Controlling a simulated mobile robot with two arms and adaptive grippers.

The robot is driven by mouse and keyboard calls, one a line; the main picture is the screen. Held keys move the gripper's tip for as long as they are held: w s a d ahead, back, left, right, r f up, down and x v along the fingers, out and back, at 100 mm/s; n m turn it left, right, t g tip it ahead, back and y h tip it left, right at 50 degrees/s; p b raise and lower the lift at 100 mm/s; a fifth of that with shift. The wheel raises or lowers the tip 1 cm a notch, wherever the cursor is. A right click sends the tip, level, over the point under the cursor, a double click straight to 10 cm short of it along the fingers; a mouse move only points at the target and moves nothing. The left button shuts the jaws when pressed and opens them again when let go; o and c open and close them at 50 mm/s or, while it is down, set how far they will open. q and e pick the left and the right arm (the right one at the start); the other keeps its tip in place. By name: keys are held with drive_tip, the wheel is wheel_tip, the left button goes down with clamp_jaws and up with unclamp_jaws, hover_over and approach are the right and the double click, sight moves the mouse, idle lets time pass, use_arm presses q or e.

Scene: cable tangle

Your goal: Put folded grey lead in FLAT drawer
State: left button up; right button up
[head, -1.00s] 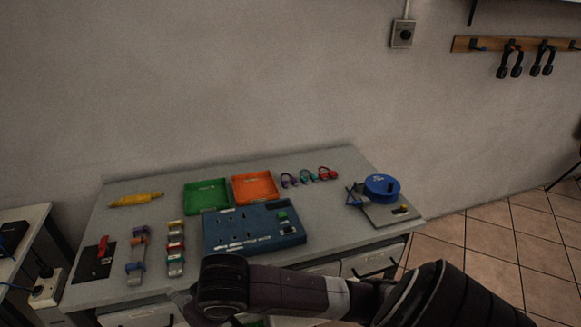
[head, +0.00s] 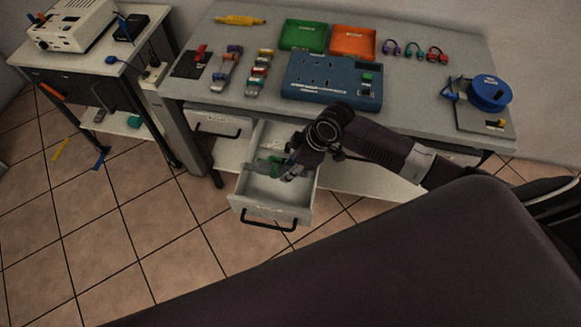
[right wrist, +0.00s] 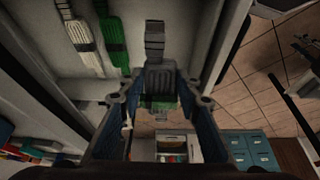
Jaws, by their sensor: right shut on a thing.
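An open drawer (head: 277,213) sticks out from under the workbench; its label is too small to read. My right gripper (head: 287,172) reaches down over the drawer. In the right wrist view, the right gripper (right wrist: 162,108) is shut on the folded grey lead (right wrist: 158,78), which is held lengthwise between the fingers with a green part near its lower end. The drawer's inside also shows there, with a pale folded lead (right wrist: 82,36) and a green folded lead (right wrist: 113,42) lying to the left of the grey one. Whether the grey lead touches the drawer floor I cannot tell. My left gripper is not in view.
A closed drawer (head: 218,123) is left of the open one. On the bench are a blue socket box (head: 330,82), green tray (head: 304,36), orange tray (head: 353,41), bundled leads (head: 226,70) and a blue reel (head: 489,92). A side table (head: 85,60) stands left.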

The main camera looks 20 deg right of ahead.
drive_tip(key=shift+w+d+f, duration=0.2)
drive_tip(key=shift+f, duration=0.25)
drive_tip(key=shift+f+b, duration=0.4)
drive_tip(key=b, duration=1.1)
approach(286, 191)
drive_tip(key=x, duration=0.5)
drive_tip(key=shift+w+a, duration=0.1)
drive_tip(key=shift+w, duration=0.15)
drive_tip(key=shift+p, duration=0.6)
drive_tip(key=shift+f, duration=0.45)
drive_tip(key=o, duration=1.3)
